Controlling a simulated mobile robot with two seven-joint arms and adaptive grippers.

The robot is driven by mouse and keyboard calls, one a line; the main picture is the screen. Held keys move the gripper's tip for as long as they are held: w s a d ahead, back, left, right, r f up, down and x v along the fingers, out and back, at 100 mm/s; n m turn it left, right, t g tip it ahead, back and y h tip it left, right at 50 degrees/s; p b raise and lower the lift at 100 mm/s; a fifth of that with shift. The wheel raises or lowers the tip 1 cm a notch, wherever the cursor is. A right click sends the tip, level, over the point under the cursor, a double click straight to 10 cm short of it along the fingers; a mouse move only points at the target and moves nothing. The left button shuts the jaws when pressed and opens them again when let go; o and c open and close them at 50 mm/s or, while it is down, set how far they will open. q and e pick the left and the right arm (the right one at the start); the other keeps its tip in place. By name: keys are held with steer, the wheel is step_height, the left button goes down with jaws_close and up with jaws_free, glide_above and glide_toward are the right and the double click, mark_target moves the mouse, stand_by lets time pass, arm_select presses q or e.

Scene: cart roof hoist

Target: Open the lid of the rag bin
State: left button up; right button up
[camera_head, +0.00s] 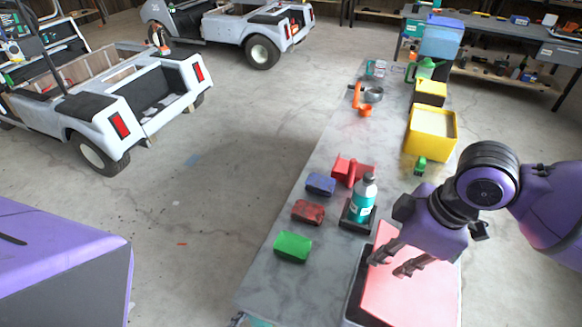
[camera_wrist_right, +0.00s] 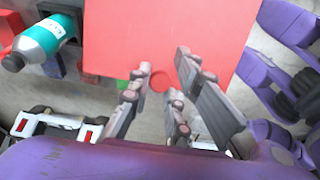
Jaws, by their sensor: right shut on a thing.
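The rag bin (camera_head: 355,285) stands at the near right end of the grey bench, with a dark side below a flat pink-red lid (camera_head: 405,300). The lid fills the upper middle of the right wrist view (camera_wrist_right: 220,25). My right gripper (camera_head: 386,266) is over the far left part of the lid, fingers pointing down-left. In the right wrist view its fingers (camera_wrist_right: 160,80) are at the lid's edge, on either side of a small round red tab. I cannot tell whether the lid is raised. My left gripper is not in view.
On the bench (camera_head: 315,255) next to the bin are a teal bottle (camera_head: 362,200) on a dark tray, green (camera_head: 292,247), red (camera_head: 308,212) and blue (camera_head: 320,184) bundles, and a red stand (camera_head: 350,170). A yellow bin (camera_head: 431,135) stands farther back. The floor to the left is open.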

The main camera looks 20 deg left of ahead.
steer(key=shift+s+r, duration=0.1)
steer(key=shift+s, duration=0.1)
steer(key=shift+d+r, duration=1.85)
steer(key=shift+r, duration=0.1)
steer(key=shift+w+d+r, duration=0.1)
steer(key=shift+d+r, duration=0.4)
steer(key=shift+d, duration=0.25)
steer(key=shift+d+r, duration=0.5)
steer(key=shift+d, duration=0.25)
steer(key=shift+w+d+r, duration=0.1)
steer(key=shift+d+r, duration=0.4)
steer(key=shift+d, duration=0.25)
steer(key=shift+w+d+r, duration=0.1)
steer(key=shift+d+r, duration=0.15)
steer(key=shift+d, duration=0.65)
steer(key=shift+s+d+r, duration=0.1)
steer(key=shift+d+r, duration=0.15)
steer(key=shift+d, duration=0.65)
steer(key=shift+w+d+r, duration=0.1)
steer(key=shift+d+r, duration=0.15)
steer(key=shift+d, duration=0.65)
